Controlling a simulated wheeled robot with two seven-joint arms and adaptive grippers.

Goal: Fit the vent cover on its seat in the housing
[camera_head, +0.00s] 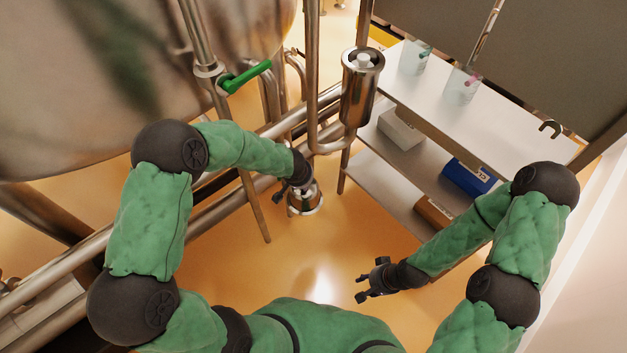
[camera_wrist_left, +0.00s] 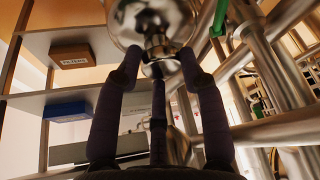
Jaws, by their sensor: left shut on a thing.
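The vent cover, a shiny round metal piece (camera_head: 306,203), hangs in my left gripper (camera_head: 296,184), in front of the pipes. In the left wrist view, the dark fingers (camera_wrist_left: 158,62) close around the neck below the cover's wide round face (camera_wrist_left: 148,18). The housing appears to be the upright steel cylinder (camera_head: 359,98) on the pipework. Its top is open, with a white piece (camera_head: 363,62) inside. The cover is apart from it, lower and to its left. My right gripper (camera_head: 368,283) is empty, its fingers spread, above the floor.
A shelf unit (camera_head: 480,125) stands right of the housing, with clear beakers (camera_head: 462,86) on top. A blue box (camera_head: 468,177) and a brown box (camera_head: 434,212) sit lower. A green-handled valve (camera_head: 245,77) and vertical pipes stand left of the housing. The floor is clear.

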